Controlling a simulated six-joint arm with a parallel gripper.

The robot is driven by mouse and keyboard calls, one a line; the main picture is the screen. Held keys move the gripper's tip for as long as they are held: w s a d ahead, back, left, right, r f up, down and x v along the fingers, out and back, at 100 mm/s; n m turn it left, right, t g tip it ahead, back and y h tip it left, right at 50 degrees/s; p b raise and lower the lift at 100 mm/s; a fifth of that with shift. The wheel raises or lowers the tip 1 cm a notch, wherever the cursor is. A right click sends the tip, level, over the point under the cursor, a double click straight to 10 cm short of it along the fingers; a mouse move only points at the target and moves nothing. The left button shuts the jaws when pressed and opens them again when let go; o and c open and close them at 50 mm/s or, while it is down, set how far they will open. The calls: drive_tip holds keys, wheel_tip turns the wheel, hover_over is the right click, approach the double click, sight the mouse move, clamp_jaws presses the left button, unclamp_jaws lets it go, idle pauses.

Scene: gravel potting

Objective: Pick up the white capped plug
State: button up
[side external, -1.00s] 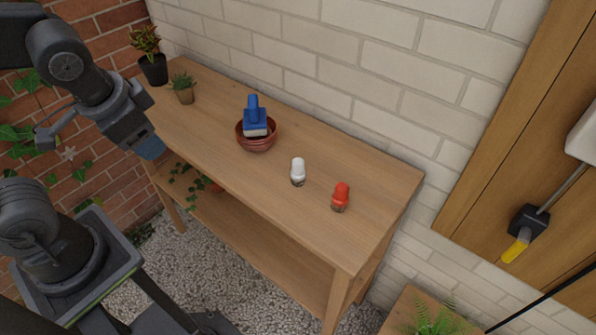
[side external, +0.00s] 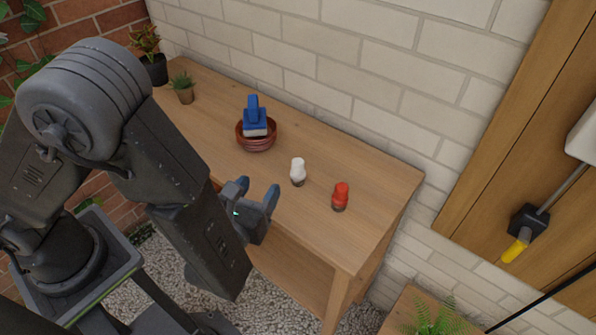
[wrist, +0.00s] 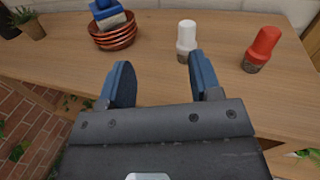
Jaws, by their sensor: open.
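The white capped plug (side external: 298,171) stands upright on the wooden table, with a white cap over a darker gravelly base. In the wrist view the white capped plug (wrist: 186,40) is just beyond the right fingertip. My gripper (side external: 258,189) is open and empty at the table's front edge, its blue-tipped fingers apart and pointing toward the back. In the wrist view my gripper (wrist: 160,68) shows bare table between its fingers. The gripper is apart from the plug, on its near left side.
A red capped plug (side external: 340,195) stands right of the white one. A terracotta bowl (side external: 257,144) holding a blue-and-white object (side external: 255,118) stands to the left. Two potted plants, one small (side external: 183,88) and one taller (side external: 153,66), are at the far left. A brick wall (side external: 330,70) runs behind.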

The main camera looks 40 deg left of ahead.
sight(295, 169)
drive_tip(key=w, duration=0.2)
drive_tip(key=w+f+m+h, duration=0.1)
drive_tip(key=w, duration=0.2)
drive_tip(key=w+d+m+h, duration=0.1)
drive_tip(key=w, duration=0.2)
drive_tip(key=shift+d+f+t, duration=0.1)
drive_tip(key=shift+f+t, duration=0.2)
drive_tip(key=shift+t, duration=0.1)
drive_tip(key=shift+w+a+f, duration=0.1)
drive_tip(key=shift+w+a, duration=0.05)
drive_tip(key=shift+w, duration=0.75)
drive_tip(key=shift+w+a+f, duration=0.1)
drive_tip(key=shift+w+a, duration=0.1)
drive_tip(key=shift+w, duration=0.65)
drive_tip(key=shift+w+a+f, duration=0.1)
drive_tip(key=shift+w+a, duration=0.05)
drive_tip(key=shift+w, duration=0.75)
drive_tip(key=shift+c, duration=0.3)
drive_tip(key=c, duration=0.9)
drive_tip(key=shift+r, duration=0.15)
drive_tip(key=shift+c, duration=0.2)
